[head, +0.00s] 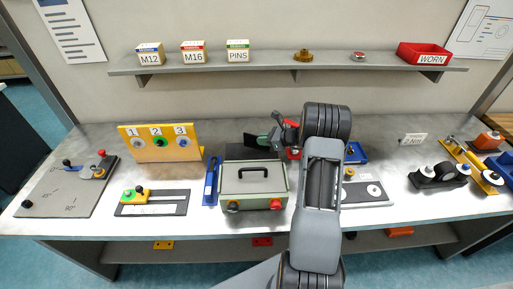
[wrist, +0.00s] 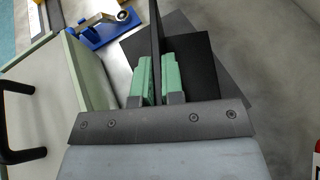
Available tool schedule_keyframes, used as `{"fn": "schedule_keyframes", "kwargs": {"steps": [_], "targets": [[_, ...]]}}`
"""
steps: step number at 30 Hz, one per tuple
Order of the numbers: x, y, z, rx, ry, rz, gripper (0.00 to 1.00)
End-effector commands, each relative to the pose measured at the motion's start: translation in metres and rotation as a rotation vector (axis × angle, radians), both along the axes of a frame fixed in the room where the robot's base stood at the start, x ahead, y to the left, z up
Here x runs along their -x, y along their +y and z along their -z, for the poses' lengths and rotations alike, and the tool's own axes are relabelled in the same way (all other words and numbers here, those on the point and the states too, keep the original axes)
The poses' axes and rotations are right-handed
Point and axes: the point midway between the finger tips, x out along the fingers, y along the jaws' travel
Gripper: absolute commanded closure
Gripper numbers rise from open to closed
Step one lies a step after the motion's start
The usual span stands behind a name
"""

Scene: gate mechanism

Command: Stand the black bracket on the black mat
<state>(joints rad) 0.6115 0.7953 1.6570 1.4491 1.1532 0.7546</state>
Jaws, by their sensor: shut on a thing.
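The black bracket (wrist: 190,62) shows in the wrist view as a thin upright plate seen edge-on, with a wide flat plate to its right. My gripper (wrist: 155,82) has green finger pads on both sides of the upright plate and is shut on it. The black mat (wrist: 231,85) looks dark grey and lies under the bracket, turned at an angle to it. I cannot tell whether the bracket touches the mat. In the head view, my gripper (head: 268,141) is behind the green box, and my arm hides part of this area.
The green box (head: 255,186) with a black handle stands in front of my gripper; in the wrist view it is at the left. A blue fixture (wrist: 103,25) is near the mat. A shelf (head: 285,63) with small boxes and a red bin (head: 424,53) runs above the bench.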

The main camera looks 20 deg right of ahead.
Motion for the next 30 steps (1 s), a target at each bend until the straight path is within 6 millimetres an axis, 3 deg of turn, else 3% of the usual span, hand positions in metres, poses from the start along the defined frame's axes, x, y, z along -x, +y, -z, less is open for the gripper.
{"fn": "schedule_keyframes", "kwargs": {"steps": [15, 28, 29, 30], "targets": [[-0.003, 0.007, 0.048, -0.001, -0.004, -0.013, 1.0], [-0.002, 0.006, 0.054, 0.0, -0.004, -0.011, 1.0], [-0.002, 0.006, 0.054, 0.001, -0.002, -0.011, 0.9], [-0.002, 0.006, 0.054, 0.001, -0.002, -0.011, 0.86]]}}
